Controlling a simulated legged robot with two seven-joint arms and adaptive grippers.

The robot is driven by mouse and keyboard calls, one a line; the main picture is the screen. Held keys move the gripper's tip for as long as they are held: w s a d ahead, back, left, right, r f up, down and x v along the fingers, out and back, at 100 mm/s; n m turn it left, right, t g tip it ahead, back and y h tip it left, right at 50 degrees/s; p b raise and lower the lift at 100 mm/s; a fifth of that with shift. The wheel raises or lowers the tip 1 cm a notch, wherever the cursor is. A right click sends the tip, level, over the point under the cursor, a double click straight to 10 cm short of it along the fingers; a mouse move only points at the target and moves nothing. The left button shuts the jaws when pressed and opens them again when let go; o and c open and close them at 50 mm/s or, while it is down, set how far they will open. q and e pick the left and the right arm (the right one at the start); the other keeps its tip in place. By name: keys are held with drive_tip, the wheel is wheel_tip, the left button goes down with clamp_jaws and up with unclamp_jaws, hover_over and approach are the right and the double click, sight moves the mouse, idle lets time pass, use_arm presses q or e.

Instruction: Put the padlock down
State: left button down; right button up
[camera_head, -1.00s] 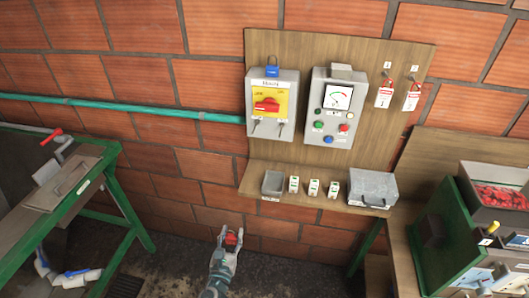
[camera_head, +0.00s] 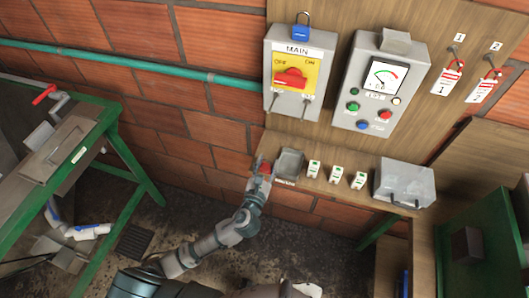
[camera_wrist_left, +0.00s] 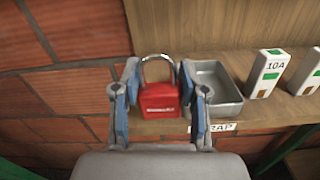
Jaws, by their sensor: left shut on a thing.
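A red padlock (camera_wrist_left: 160,100) with a silver shackle sits between the fingers of my left gripper (camera_wrist_left: 160,104) in the left wrist view. The gripper is shut on it. In the head view the padlock (camera_head: 264,167) and my left gripper (camera_head: 262,176) are at the left end of the wooden shelf (camera_head: 345,186), just left of the grey tray (camera_head: 290,162). I cannot tell whether the padlock touches the shelf. A blue padlock (camera_head: 301,27) sits on top of the MAIN switch box. My right gripper is not in view.
The grey tray (camera_wrist_left: 215,86) is close to the right finger. Several small white-and-green modules (camera_head: 337,174) and a grey metal box (camera_head: 404,184) stand further right on the shelf. The MAIN box (camera_head: 281,104) and a control box (camera_head: 352,118) hang above. A green bench (camera_head: 126,152) stands left.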

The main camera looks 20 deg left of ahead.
use_arm(q)
drive_tip(key=w+a, duration=0.1)
drive_tip(key=w, duration=0.4)
drive_tip(key=w+a+f, duration=0.1)
drive_tip(key=w, duration=0.1)
drive_tip(key=shift+w+a, duration=0.15)
drive_tip(key=shift+a, duration=0.2)
drive_tip(key=shift+a+f, duration=0.15)
drive_tip(key=shift+a, duration=0.1)
wheel_tip(320, 180, down, 3)
drive_tip(key=shift+d+f+b, duration=0.1)
drive_tip(key=shift+d+b, duration=0.05)
drive_tip(key=shift+b, duration=0.3)
drive_tip(key=shift+d, duration=0.4)
drive_tip(key=shift+f, duration=0.1)
drive_tip(key=c, duration=0.6)
unclamp_jaws()
drive_tip(key=shift+a, duration=0.35)
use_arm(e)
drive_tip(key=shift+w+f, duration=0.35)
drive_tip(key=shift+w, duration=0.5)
